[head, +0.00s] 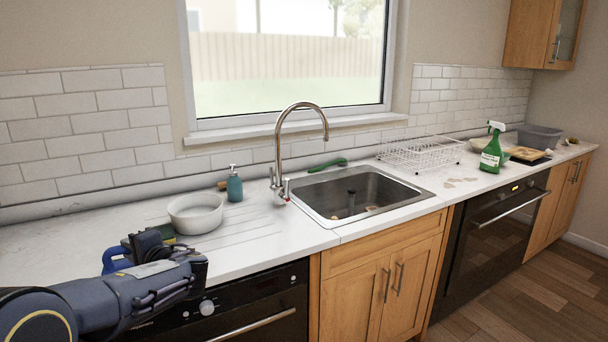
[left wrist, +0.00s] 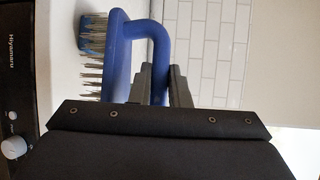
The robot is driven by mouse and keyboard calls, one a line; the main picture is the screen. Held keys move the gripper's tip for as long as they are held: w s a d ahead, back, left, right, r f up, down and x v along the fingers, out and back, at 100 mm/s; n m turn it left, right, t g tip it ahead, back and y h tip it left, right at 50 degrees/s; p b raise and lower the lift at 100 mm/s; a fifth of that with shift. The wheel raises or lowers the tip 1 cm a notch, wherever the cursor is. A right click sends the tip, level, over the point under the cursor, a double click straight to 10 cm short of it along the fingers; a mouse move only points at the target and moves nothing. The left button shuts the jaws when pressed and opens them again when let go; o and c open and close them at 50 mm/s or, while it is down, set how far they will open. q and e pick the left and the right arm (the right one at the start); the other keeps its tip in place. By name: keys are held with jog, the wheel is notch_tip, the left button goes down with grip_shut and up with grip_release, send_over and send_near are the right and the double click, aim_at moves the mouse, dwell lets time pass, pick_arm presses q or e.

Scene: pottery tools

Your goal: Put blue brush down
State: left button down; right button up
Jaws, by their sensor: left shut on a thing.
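The blue brush (head: 113,259) is at the left of the head view, over the front part of the white countertop (head: 60,240), partly hidden by my left gripper (head: 150,246). In the left wrist view the brush (left wrist: 119,48) shows its blue body, curved handle and stiff pale bristles. My left gripper (left wrist: 162,86) is shut on the brush's handle in that view. The bristles face the counter surface; I cannot tell whether they touch it. My right gripper is in neither view.
A white bowl (head: 195,213) and a teal soap bottle (head: 234,186) stand right of the gripper. A green-yellow sponge (head: 163,232) shows just behind it. The sink (head: 350,190) is further right, with a dish rack (head: 420,154) and a green spray bottle (head: 491,153). The left counter is clear.

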pick_arm(q)
jog(key=s+d+f+m+t+h+p, duration=0.2)
jog(key=s+d+f+m+t+h, duration=0.1)
jog(key=d+f, duration=0.3)
jog(key=s+d+f+m+t+h+p, duration=0.2)
jog(key=s+d+f+m+t+h, duration=0.1)
jog(key=d, duration=0.8)
notch_tip(320, 180, down, 4)
jog(key=s+m+h, duration=0.1)
jog(key=m+h, duration=0.1)
jog(key=h, duration=0.1)
jog(key=shift+s+t, duration=0.3)
jog(key=shift+s, duration=0.1)
jog(key=shift+d, duration=0.1)
